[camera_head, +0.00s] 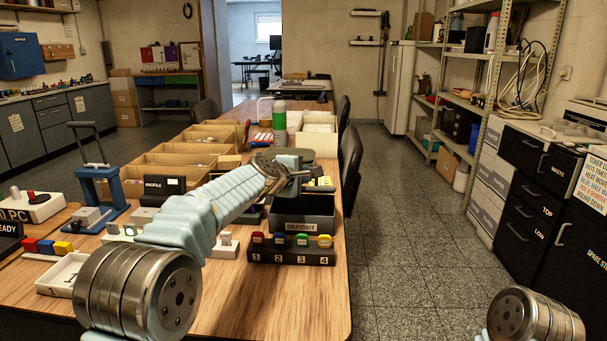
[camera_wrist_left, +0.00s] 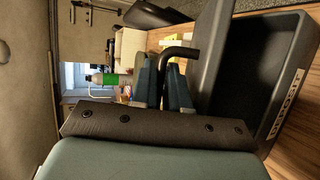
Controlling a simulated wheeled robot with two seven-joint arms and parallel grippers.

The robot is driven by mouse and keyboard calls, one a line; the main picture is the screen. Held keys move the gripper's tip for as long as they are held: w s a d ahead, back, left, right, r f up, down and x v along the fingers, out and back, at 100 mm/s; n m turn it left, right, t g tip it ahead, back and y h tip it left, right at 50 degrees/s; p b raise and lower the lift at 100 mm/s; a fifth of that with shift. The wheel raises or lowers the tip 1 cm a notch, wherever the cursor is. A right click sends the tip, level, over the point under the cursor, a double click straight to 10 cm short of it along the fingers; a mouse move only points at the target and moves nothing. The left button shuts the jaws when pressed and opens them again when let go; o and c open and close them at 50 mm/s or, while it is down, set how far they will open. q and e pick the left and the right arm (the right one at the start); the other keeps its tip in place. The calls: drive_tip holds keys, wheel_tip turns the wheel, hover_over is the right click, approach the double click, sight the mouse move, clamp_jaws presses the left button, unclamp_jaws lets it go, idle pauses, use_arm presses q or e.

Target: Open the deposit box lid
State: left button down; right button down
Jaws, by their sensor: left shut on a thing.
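The dark grey deposit box (camera_head: 303,225), with a white DEPOSIT label on its front, stands on the table behind the numbered key rack. In the left wrist view the box (camera_wrist_left: 268,112) lies at the right, and its hollow inside shows. A dark panel, apparently the lid (camera_wrist_left: 208,52), stands up along the box's edge beside my fingers. My left gripper (camera_head: 303,174) is over the back of the box. In the wrist view its fingers (camera_wrist_left: 165,84) are shut on a black bent handle (camera_wrist_left: 181,51). My right gripper is out of view; only part of that arm shows.
The key rack (camera_head: 291,253) with several coloured keys stands right in front of the box. Cardboard trays (camera_head: 185,160) and a green-and-white bottle (camera_head: 280,121) stand farther back. A black chair (camera_head: 351,165) is beside the table's right edge. Bare wood lies at the front.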

use_arm(q)
drive_tip(key=shift+w+r+g, duration=0.25)
drive_tip(key=shift+w+g, duration=0.15)
drive_tip(key=shift+g, duration=0.1)
idle(0.4)
drive_tip(key=c, duration=1.5)
unclamp_jaws()
drive_tip(key=b+v, duration=0.1)
drive_tip(key=v, duration=1.2)
drive_tip(key=shift+s+a+r, duration=0.1)
drive_tip(key=shift+s+r, duration=0.05)
drive_tip(key=shift+s, duration=0.2)
